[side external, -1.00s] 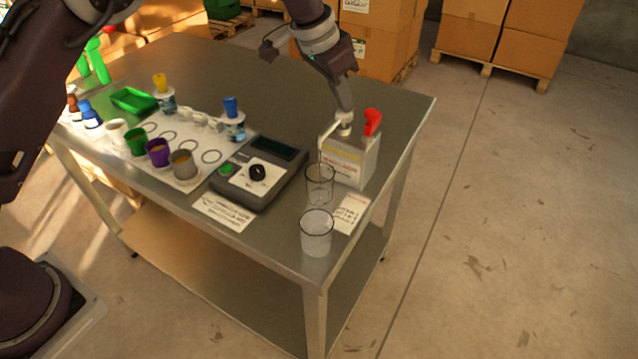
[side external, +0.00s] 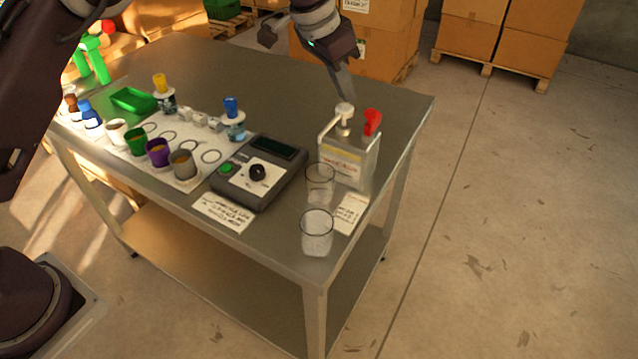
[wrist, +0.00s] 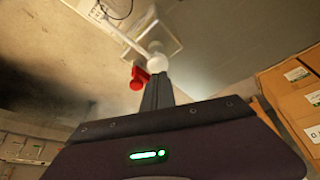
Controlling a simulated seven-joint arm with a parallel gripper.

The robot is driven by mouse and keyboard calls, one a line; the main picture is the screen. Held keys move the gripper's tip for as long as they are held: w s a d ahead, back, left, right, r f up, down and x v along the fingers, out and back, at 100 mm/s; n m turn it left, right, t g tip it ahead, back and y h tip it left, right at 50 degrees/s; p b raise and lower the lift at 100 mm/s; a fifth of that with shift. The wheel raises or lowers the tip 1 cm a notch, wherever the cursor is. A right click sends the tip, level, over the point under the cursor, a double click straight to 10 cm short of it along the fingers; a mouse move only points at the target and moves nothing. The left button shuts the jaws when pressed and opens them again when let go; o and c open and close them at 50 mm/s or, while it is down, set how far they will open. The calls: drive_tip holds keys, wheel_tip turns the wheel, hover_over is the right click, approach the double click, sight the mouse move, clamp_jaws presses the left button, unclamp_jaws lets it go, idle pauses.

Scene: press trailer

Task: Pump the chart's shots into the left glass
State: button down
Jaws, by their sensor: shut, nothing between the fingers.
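The pump dispenser (side external: 346,160) is a pale box with a label near the table's right edge. Its white pump head (side external: 344,111) is raised, with a thin spout reaching left; it also shows in the wrist view (wrist: 157,62). A clear glass (side external: 320,184) stands in front of the box, and another clear glass (side external: 316,234) stands nearer the table corner. Any liquid in them is too unclear to tell. A printed card (side external: 350,213) lies beside the glasses; its writing is unreadable. My gripper (side external: 347,98) is shut and empty, right over the pump head; contact cannot be told.
A red nozzle (side external: 372,122) stands at the box's right. Left of the glasses are a grey device (side external: 262,175) with a black knob, another card (side external: 223,211), and a white mat with several cups and bottles. The table behind the device is clear.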

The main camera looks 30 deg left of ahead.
idle(0.3)
drive_tip(key=shift+f, duration=1.35)
drive_tip(key=shift+r, duration=1.35)
drive_tip(key=shift+r, duration=0.1)
wheel_tip(320, 180, up, 6)
drive_tip(key=shift+f, duration=0.1)
